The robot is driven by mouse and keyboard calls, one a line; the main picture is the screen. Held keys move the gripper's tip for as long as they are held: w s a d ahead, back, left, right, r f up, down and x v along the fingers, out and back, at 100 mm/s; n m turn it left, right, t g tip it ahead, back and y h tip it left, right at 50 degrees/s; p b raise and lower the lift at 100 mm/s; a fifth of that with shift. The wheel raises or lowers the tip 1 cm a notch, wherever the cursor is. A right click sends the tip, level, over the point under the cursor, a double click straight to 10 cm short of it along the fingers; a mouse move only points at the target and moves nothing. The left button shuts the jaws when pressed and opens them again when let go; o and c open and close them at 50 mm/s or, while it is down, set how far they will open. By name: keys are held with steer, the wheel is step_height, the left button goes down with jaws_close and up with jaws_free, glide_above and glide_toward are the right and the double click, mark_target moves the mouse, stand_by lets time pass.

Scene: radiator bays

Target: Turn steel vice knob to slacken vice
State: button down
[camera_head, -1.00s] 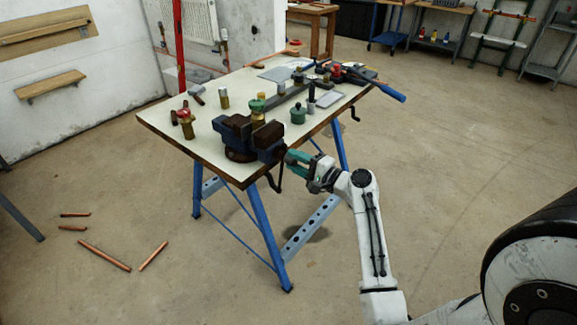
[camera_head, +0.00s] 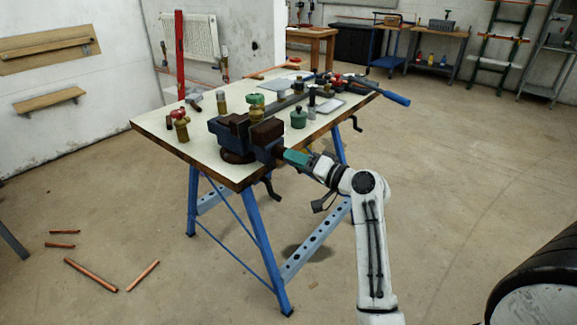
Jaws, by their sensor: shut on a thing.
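The vice (camera_head: 228,134), blue with dark brown jaws, is mounted at the near corner of the workbench. My gripper (camera_head: 286,155), with teal fingers, reaches in from the right to the front end of the vice. It is shut on the steel vice knob, which the fingers hide almost wholly. A dark crank handle (camera_head: 271,189) hangs below the bench edge under the vice. A green-topped brass fitting (camera_head: 256,104) stands behind the jaws. I cannot tell how wide the jaws stand apart.
The workbench top (camera_head: 190,147) holds brass valves (camera_head: 180,126), a green pot (camera_head: 298,118) and a blue-handled tool (camera_head: 392,97). Blue bench legs (camera_head: 258,240) stand below my gripper. Copper pipes (camera_head: 90,275) lie on the floor at left.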

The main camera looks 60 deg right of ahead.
steer(key=n+b, duration=0.3)
steer(key=shift+w+f+n, duration=0.1)
steer(key=shift+w+n, duration=0.05)
steer(key=shift+n, duration=0.15)
steer(key=shift+r+n+b, duration=0.25)
steer(key=shift+n+b, duration=0.65)
steer(key=c, duration=1)
jaws_free()
steer(key=shift+w, duration=0.1)
steer(key=shift+o, duration=0.2)
steer(key=shift+f, duration=0.1)
